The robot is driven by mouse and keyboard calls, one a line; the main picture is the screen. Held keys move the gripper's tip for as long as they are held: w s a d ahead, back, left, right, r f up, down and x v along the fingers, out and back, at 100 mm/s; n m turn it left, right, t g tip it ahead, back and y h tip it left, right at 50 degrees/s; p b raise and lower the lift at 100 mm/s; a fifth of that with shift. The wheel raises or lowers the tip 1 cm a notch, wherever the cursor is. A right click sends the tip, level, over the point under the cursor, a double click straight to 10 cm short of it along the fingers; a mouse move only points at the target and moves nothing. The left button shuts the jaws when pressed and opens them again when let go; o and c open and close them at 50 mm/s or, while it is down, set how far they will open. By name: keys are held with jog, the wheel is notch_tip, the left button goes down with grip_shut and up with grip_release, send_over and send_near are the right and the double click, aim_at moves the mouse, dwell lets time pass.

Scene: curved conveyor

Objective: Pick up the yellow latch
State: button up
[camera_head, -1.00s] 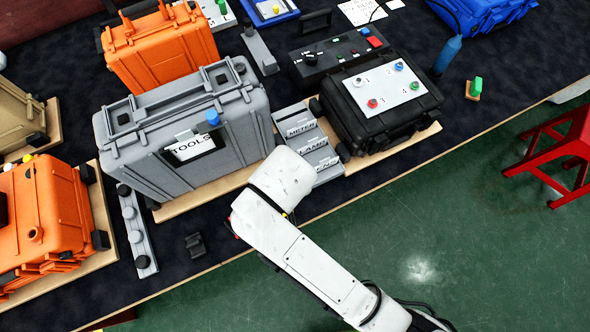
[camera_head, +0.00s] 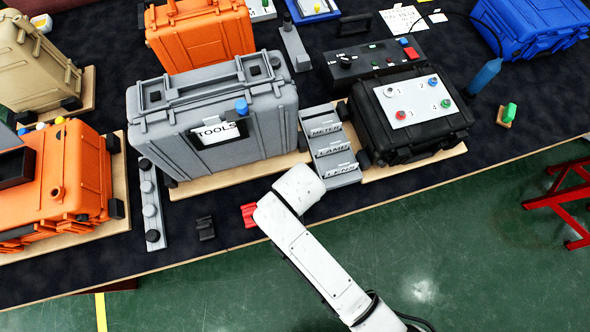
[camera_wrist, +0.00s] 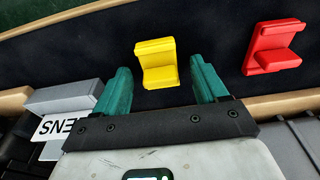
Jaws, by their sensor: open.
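The yellow latch (camera_wrist: 157,64) lies on the dark table top in the wrist view, straight ahead of my gripper. My gripper (camera_wrist: 162,82) is open, with its two green fingers on the left and right of the latch's near end. The near edge of the latch sits about between the fingertips, with a gap to each finger. I cannot tell the height between the fingers and the table. In the head view my white arm hides the yellow latch and the gripper.
A red latch (camera_wrist: 273,47) lies right of the yellow one; it also shows in the head view (camera_head: 249,215), near a black latch (camera_head: 205,228). The grey TOOLS case (camera_head: 215,120), the labelled grey rack (camera_head: 330,150) and the black case (camera_head: 430,130) stand behind.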

jog(key=shift+c, duration=0.3)
jog(key=c, duration=1.1)
jog(key=shift+r, duration=0.1)
jog(key=shift+r, duration=0.3)
notch_tip(320, 180, up, 2)
jog(key=shift+r, duration=0.15)
jog(key=shift+s+d+r+p, duration=0.1)
jog(key=shift+s+r+p, duration=0.9)
jog(key=shift+s+r, duration=2.45)
jog(key=shift+s+r+p, duration=1)
jog(key=shift+s+r, duration=2.25)
jog(key=shift+s, duration=0.3)
